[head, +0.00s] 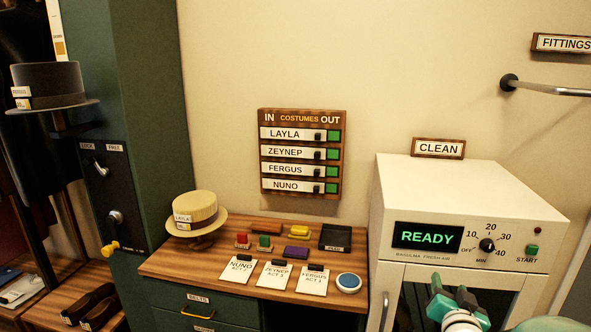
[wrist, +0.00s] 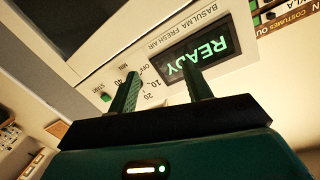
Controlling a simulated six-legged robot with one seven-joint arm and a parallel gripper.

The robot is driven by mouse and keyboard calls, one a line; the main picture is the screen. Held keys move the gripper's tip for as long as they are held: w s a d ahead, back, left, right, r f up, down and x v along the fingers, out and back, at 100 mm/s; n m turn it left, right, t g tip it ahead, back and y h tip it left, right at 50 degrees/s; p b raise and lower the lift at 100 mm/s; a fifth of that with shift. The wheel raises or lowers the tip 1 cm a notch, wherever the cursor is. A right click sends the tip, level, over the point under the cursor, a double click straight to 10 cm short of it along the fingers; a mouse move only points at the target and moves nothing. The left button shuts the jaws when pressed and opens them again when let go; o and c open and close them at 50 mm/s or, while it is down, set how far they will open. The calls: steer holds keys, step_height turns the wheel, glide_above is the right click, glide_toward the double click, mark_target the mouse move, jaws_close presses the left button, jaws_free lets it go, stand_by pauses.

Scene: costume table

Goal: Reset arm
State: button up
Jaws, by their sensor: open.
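My gripper (head: 451,301) shows at the bottom right of the head view, in front of the white Basulma Fresh Air machine (head: 480,188). Its two green fingers (wrist: 160,92) stand apart and empty in the wrist view. The wrist view appears turned over, with the machine's lit READY display (wrist: 203,58) and its lettering upside down beyond the fingers. In the head view the READY display (head: 427,236) is green on black, with a timer dial (head: 488,245) and a green START button (head: 532,249) to its right. My arm hides part of the machine's lower front.
Left of the machine, a wooden table (head: 160,266) holds a straw hat (head: 195,215), cards, coloured blocks and a blue round pad (head: 348,283). A costumes board (head: 302,155) hangs above. A metal rail (head: 550,88) juts from the wall at right. A grey hat (head: 46,86) is at far left.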

steer(key=s+a+r+n+g+y, duration=0.2)
steer(key=s+a+n+g+y, duration=0.4)
steer(key=s+a, duration=1.2)
steer(key=a+n+g, duration=0.2)
steer(key=a+g, duration=0.2)
steer(key=shift+s+r, duration=0.35)
